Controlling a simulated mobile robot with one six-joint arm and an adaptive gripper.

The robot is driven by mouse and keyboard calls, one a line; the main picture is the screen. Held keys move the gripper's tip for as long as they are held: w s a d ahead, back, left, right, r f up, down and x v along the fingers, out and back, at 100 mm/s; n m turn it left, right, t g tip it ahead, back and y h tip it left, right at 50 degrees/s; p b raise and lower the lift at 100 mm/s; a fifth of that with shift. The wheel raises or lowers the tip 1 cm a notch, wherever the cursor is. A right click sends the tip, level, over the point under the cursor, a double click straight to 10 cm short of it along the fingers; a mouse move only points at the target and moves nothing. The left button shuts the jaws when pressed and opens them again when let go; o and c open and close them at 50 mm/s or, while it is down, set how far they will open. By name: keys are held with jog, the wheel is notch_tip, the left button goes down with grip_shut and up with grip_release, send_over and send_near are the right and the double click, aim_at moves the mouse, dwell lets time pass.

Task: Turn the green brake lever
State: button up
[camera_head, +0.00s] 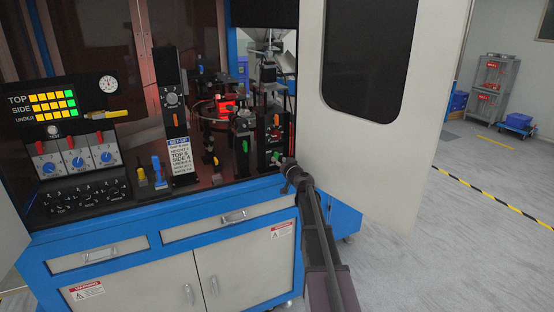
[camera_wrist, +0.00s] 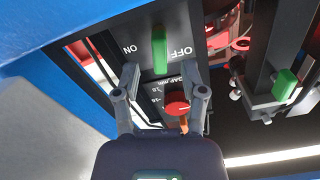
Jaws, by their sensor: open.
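A green lever (camera_wrist: 159,50) stands on a black panel with ON and OFF marks in the wrist view. In the head view a green part (camera_head: 275,157) shows low on the right-hand black panel. A second green handle (camera_wrist: 285,83) is on a black post to the right in the wrist view; a green part (camera_head: 245,146) also shows in the head view. No brake label is readable. My gripper (camera_wrist: 160,72) is open and empty, its fingertips either side of the line to the first lever, which appears just beyond them. I cannot tell whether they touch.
A red knob (camera_wrist: 177,105) sits on the same panel, between my fingers in the picture. The open white cabinet door (camera_head: 385,130) stands to the right of my arm. A blue and yellow pair of levers and a dial panel (camera_head: 75,155) are left.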

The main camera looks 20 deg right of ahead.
jog(key=shift+w, duration=1.35)
grip_shut()
